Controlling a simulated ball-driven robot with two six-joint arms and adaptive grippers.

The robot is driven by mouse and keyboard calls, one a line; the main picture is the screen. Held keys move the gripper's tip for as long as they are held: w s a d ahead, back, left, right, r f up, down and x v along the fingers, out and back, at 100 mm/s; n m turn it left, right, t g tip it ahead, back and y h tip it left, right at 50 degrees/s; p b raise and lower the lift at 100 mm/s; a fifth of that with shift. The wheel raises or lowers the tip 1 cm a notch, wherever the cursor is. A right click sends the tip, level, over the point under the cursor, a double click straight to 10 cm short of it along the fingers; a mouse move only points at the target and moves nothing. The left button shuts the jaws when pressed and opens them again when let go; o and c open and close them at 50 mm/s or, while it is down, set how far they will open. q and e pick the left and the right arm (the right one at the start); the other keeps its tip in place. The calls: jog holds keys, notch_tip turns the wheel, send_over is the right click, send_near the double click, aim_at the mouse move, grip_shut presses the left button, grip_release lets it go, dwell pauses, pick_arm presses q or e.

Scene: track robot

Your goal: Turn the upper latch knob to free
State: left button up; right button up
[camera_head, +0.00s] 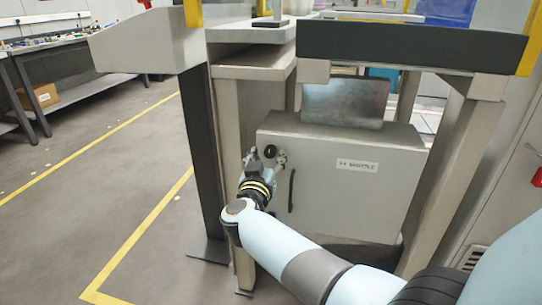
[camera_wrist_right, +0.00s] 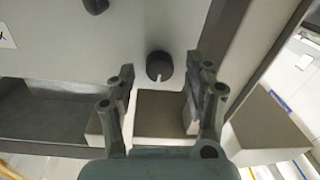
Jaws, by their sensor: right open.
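The upper latch knob (camera_head: 270,150) is a small round black knob near the top left corner of the grey cabinet door (camera_head: 345,190). The knob also shows in the right wrist view (camera_wrist_right: 159,66), with a pale mark on its face. My right gripper (camera_head: 266,157) is in front of this corner. In the right wrist view the right gripper (camera_wrist_right: 158,82) is open and empty. Its fingers stand to either side of the knob, which appears just beyond the gap; contact cannot be seen. My left gripper is not in view.
A dark vertical handle (camera_head: 291,190) is right of and below the knob. A white label reading SHUTTLE (camera_head: 357,165) is on the door. Grey frame legs (camera_head: 232,170) stand close to the left of the cabinet. The floor at left is open, with yellow lines (camera_head: 135,240).

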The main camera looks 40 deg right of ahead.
jog(key=shift+w+d, duration=0.3)
jog(key=shift+r, duration=0.1)
jog(key=shift+c, duration=0.6)
grip_shut()
